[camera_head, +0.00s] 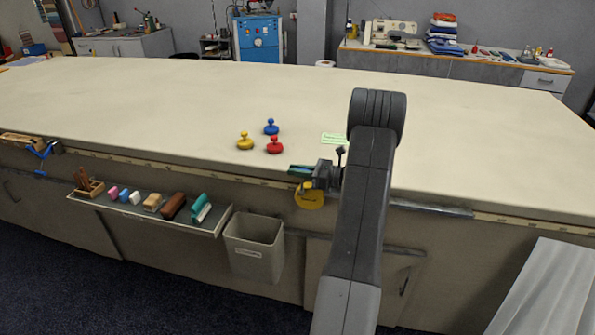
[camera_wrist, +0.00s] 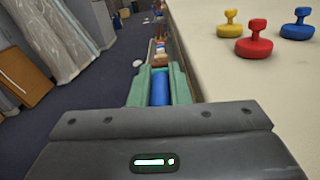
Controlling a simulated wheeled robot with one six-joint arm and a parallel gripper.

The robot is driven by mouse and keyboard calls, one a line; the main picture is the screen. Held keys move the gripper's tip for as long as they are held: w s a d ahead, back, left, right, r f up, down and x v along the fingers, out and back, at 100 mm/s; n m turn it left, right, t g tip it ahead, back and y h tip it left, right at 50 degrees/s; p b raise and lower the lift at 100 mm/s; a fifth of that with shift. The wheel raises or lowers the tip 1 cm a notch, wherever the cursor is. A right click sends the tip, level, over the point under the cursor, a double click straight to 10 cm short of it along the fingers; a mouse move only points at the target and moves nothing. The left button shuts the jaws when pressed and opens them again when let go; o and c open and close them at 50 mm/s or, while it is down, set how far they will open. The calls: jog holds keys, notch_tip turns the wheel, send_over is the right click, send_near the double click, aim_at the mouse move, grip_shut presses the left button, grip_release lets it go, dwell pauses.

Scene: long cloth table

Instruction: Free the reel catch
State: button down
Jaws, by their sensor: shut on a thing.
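My gripper (camera_head: 299,171) is at the table's front edge, its green fingers pointing left. In the wrist view, the fingers (camera_wrist: 160,88) are closed around a blue, rounded part (camera_wrist: 160,86). Whether this part is the reel catch cannot be told. A round yellow reel-like disc (camera_head: 309,197) shows just below my gripper at the table front, its top partly hidden. Its link to the blue part is hidden by the fingers and the wrist.
Yellow (camera_head: 245,141), blue (camera_head: 271,127) and red (camera_head: 275,145) knobbed weights stand on the cloth table (camera_head: 180,110), beside a green label (camera_head: 334,139). A grey bin (camera_head: 254,252) hangs below. A shelf (camera_head: 143,216) holds several small items. The tabletop is mostly clear.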

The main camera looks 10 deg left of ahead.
jog(key=c, duration=1.4)
grip_release()
jog(key=shift+w, duration=0.1)
jog(key=shift+o, duration=0.2)
jog(key=d+b, duration=0.2)
jog(key=d, duration=1.2)
jog(key=shift+s, duration=0.3)
jog(key=a, duration=0.4)
jog(key=a+p, duration=0.1)
jog(key=a, duration=0.4)
jog(key=a+p, duration=0.1)
jog(key=a, duration=0.4)
jog(key=shift+w, duration=0.25)
jog(key=shift+s, duration=0.1)
